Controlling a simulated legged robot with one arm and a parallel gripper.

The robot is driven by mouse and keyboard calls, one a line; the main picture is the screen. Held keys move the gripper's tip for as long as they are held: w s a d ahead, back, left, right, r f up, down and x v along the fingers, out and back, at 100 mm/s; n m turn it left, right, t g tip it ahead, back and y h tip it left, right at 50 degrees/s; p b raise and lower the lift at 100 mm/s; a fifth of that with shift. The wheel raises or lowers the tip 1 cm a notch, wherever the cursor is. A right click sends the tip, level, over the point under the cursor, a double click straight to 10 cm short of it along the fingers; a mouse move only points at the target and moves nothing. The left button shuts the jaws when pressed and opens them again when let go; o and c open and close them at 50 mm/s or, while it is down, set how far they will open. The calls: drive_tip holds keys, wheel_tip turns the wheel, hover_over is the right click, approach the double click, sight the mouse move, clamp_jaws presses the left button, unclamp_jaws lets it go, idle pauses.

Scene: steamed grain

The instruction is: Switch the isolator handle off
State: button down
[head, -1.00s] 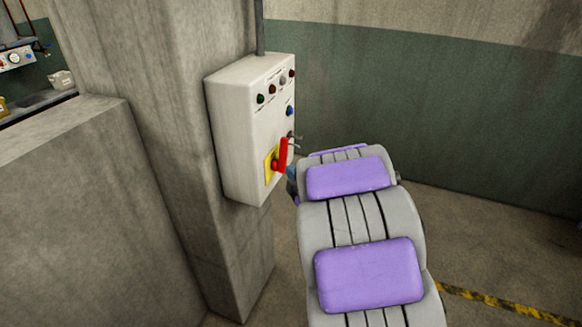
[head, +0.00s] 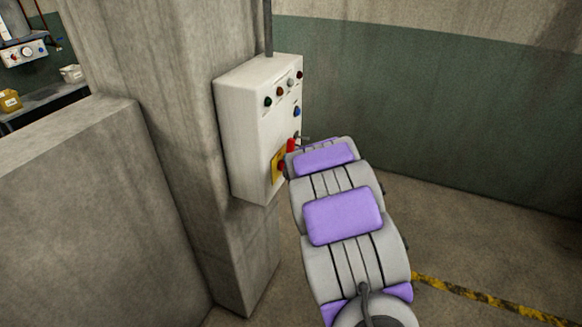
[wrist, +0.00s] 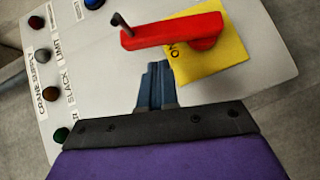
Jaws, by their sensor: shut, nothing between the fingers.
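The red isolator handle (wrist: 172,31) sits on a yellow plate (wrist: 208,62) on the front of a white control box. In the wrist view the handle lies roughly across the picture, and the letters "NO" show upside down or rotated on the plate near it. In the head view the handle (head: 291,146) looks upright and is partly hidden by my arm. My gripper (wrist: 158,68) is shut and empty, its blue-grey fingertips just below the handle in the wrist view. I cannot tell whether they touch it. In the head view my arm hides the gripper.
The white control box (head: 243,132) is fixed to a concrete pillar (head: 185,130) and carries several coloured buttons and lamps. A low concrete wall (head: 80,210) stands left. Open floor (head: 460,225) lies right, with a yellow-black stripe (head: 490,297). A dark peg (wrist: 122,22) shows near the handle's end.

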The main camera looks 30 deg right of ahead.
drive_tip(key=shift+w+d+f, duration=0.25)
drive_tip(key=shift+w+d, duration=0.5)
drive_tip(key=shift+d, duration=0.15)
drive_tip(key=shift+r, duration=0.1)
